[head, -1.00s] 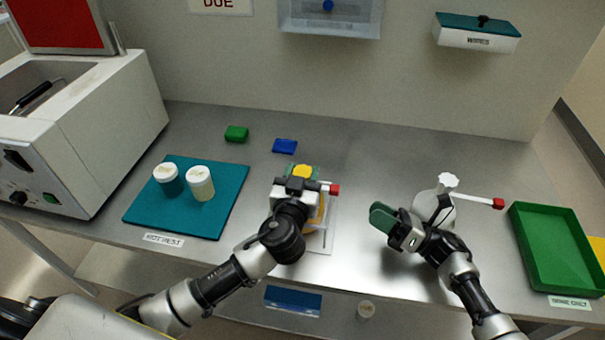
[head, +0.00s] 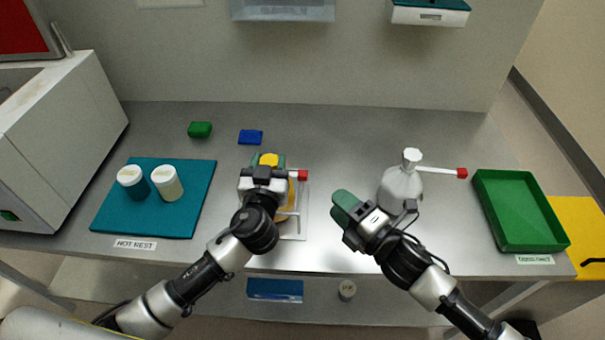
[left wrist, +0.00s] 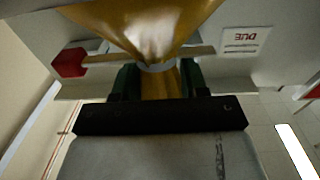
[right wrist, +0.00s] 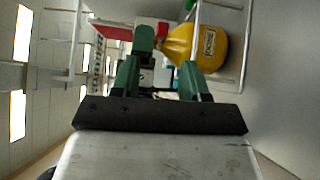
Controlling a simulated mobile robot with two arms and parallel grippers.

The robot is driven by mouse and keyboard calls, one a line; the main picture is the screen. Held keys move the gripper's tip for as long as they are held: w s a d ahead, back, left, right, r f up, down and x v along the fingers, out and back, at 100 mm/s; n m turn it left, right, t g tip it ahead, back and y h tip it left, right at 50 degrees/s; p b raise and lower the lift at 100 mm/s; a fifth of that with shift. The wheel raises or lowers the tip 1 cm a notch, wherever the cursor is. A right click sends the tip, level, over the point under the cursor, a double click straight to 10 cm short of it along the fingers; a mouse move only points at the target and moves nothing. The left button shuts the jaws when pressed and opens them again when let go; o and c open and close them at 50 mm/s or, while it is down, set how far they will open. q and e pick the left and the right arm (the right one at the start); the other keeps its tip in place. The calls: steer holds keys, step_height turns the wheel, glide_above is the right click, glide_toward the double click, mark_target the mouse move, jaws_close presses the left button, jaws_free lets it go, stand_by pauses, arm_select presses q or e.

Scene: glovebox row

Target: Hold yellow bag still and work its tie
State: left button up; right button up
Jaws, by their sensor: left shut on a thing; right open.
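The yellow bag (head: 269,159) is mostly hidden behind my left gripper (head: 265,168) in the head view. In the left wrist view the bag (left wrist: 150,25) fills the top, and its gathered neck runs between my left fingers, which are shut on it. The tie (left wrist: 105,59) crosses at the neck, with a red end (left wrist: 68,63) to the left; this red end (head: 302,175) also shows in the head view. My right gripper (head: 345,207) is open and empty, right of the bag and apart from it. The right wrist view shows the bag (right wrist: 212,42) beyond its fingers.
A white frame (head: 301,222) stands around the bag. A white wash bottle (head: 400,188) with a red-tipped spout is behind my right gripper. A green tray (head: 557,240) lies at right. A teal mat (head: 203,222) with two jars is at left.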

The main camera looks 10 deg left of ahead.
mark_target(303, 173)
steer(key=shift+m, duration=0.4)
steer(key=x, duration=1.1)
steer(key=shift+a+f, duration=0.2)
steer(key=shift+a, duration=0.2)
